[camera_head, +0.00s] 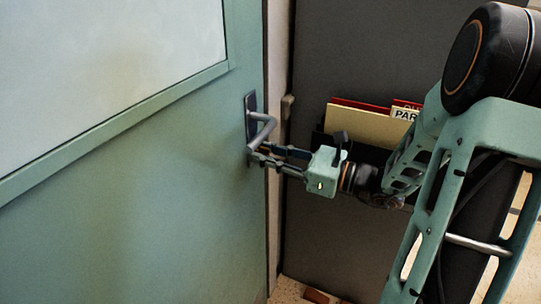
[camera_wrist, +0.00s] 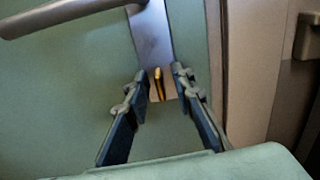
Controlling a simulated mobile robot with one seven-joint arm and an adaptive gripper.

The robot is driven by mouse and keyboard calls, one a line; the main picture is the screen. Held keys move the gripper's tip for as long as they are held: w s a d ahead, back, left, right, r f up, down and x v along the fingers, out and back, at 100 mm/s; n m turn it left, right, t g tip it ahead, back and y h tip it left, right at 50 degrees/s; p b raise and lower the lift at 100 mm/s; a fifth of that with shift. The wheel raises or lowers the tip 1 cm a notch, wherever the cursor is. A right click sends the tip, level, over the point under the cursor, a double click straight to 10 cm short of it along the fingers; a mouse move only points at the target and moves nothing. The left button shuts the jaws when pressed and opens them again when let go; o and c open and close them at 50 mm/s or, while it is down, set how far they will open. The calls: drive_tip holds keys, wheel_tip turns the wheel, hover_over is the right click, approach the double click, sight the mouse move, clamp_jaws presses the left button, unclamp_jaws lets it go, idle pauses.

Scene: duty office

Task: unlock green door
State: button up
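The green door (camera_head: 150,170) fills the left of the head view and looks shut, with a pale panel in its upper part. A grey lever handle (camera_head: 263,130) sits on a metal plate (camera_wrist: 150,40) near its right edge. Below the handle, a small brass-coloured piece (camera_wrist: 159,84), seemingly a key in the lock, shows in the wrist view. My gripper (camera_wrist: 160,80) is open, with one finger on each side of the brass piece. In the head view the fingertips are just under the handle.
The door frame (camera_head: 275,200) runs just right of the handle. A dark cabinet or panel (camera_head: 330,245) stands behind my gripper, with cream and red folders (camera_head: 365,125) in a holder. A strip of speckled floor (camera_head: 290,290) shows at the bottom.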

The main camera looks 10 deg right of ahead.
drive_tip(key=p+v, duration=0.1)
drive_tip(key=v, duration=0.8)
drive_tip(key=shift+p, duration=0.4)
